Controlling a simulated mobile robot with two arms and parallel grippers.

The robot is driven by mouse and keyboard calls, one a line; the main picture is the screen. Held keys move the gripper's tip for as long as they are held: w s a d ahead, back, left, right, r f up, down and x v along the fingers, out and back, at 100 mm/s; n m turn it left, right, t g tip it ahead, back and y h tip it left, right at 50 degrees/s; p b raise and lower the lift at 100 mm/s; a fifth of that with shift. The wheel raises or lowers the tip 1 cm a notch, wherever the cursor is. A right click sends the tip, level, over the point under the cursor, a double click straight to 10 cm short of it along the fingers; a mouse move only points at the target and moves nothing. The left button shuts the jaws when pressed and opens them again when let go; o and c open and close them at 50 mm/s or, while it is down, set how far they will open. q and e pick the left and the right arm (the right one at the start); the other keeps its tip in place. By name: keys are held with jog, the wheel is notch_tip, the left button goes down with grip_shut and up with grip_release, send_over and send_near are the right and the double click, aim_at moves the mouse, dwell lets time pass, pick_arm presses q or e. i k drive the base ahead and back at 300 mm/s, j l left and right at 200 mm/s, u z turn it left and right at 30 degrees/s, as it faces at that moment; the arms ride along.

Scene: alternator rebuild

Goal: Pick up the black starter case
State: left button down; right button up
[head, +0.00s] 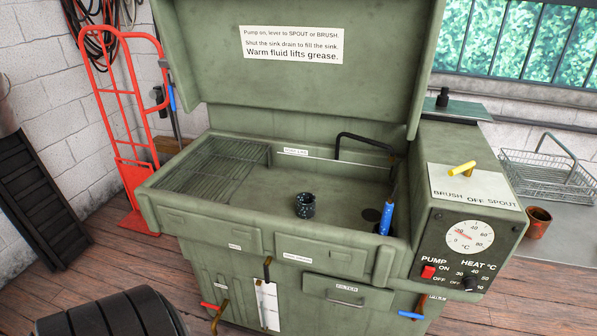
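A small dark, speckled, hollow cylindrical part (305,206) stands upright with its open end up on the sink floor (340,200) of the green parts washer. It looks like the black starter case, but it is too small in view to be sure. Nothing touches it. Neither of my grippers is in view.
The washer's raised lid (300,90) stands behind the sink. A wire rack (215,170) fills the sink's left, and a blue-handled brush (386,216) and black spout (365,138) are at its right. A control box (460,210) stands right. A red hand truck (125,120) stands left.

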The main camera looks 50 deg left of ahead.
aim_at(306, 205)
jog(key=u, duration=1.4)
jog(key=i+j+z, duration=0.1)
jog(key=j, duration=0.3)
jog(key=i+j+z, duration=0.1)
jog(key=j, duration=0.35)
jog(key=i+j+z, duration=0.1)
jog(key=j, duration=0.3)
jog(key=i, duration=0.05)
